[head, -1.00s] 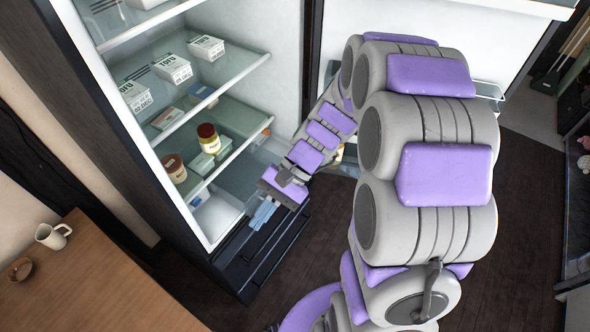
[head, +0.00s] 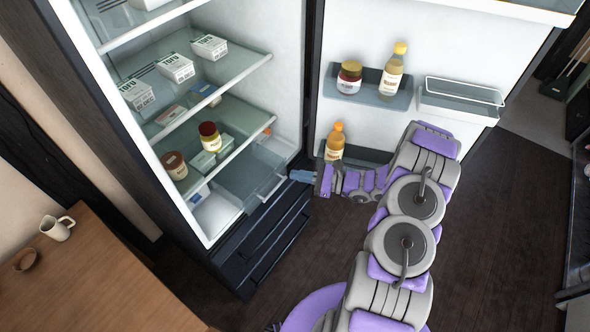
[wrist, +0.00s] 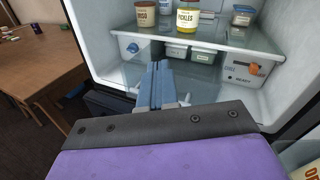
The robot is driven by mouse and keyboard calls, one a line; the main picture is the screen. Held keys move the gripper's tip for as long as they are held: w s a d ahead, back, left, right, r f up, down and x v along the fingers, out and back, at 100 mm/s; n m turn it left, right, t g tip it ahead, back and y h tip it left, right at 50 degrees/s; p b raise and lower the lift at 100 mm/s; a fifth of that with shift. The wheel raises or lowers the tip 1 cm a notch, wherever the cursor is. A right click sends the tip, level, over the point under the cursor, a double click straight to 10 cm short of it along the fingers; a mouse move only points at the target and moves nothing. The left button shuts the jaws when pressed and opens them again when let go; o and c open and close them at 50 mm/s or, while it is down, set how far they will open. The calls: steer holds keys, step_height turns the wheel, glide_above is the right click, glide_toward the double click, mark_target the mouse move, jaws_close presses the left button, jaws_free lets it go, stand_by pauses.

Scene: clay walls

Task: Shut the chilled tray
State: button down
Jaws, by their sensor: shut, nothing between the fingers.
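The chilled tray (head: 250,172) is a see-through grey drawer low in the open fridge, under the bottom glass shelf. In the head view it appears to stand part way out, its front near the sill. My gripper (head: 292,175) is shut and empty, with its blue fingers near the tray's right front corner. In the wrist view the shut fingers (wrist: 157,66) point into the fridge's low compartment and hide part of it. I cannot tell whether they touch the tray.
The fridge door (head: 430,45) stands open at the right, with bottles and a jar in its bins. Jars (head: 209,137) and tofu packs (head: 177,67) fill the shelves. Dark lower drawers (head: 265,245) are below. A wooden table (head: 85,270) with a mug (head: 57,228) is at left.

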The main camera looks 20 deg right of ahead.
mark_target(265, 161)
steer(key=d+f+m+t+h, duration=0.45)
steer(key=d+f+m, duration=0.25)
steer(key=d+f, duration=0.3)
steer(key=b+x, duration=0.2)
steer(key=x, duration=1.1)
steer(key=shift+w+a+f+t, duration=0.2)
steer(key=shift+a+f+t, duration=0.1)
steer(key=shift+a+t, duration=0.1)
steer(key=x, duration=1.4)
steer(key=shift+w+d+f, duration=0.1)
steer(key=shift+f, duration=0.05)
steer(key=shift+w+a, duration=0.2)
steer(key=shift+a, duration=0.3)
